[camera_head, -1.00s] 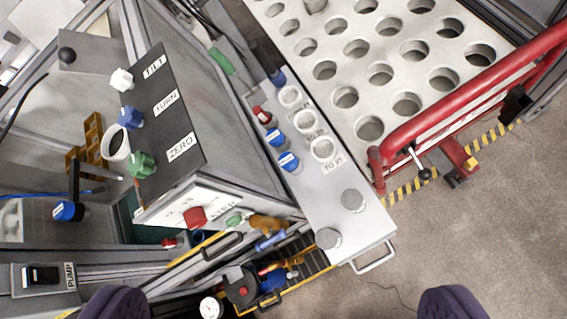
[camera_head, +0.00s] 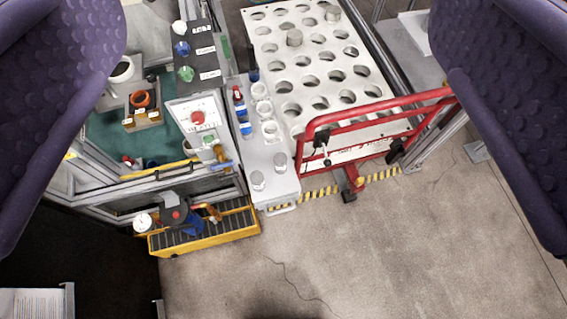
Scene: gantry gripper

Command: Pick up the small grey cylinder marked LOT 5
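My gripper (camera_head: 283,125) shows as two large purple textured fingers at the left and right edges. They are wide apart with nothing held between them.
A red tubular guard (camera_head: 380,108) borders the plate's near right side. A yellow tool tray (camera_head: 205,235) lies lower left. The front floor is open.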

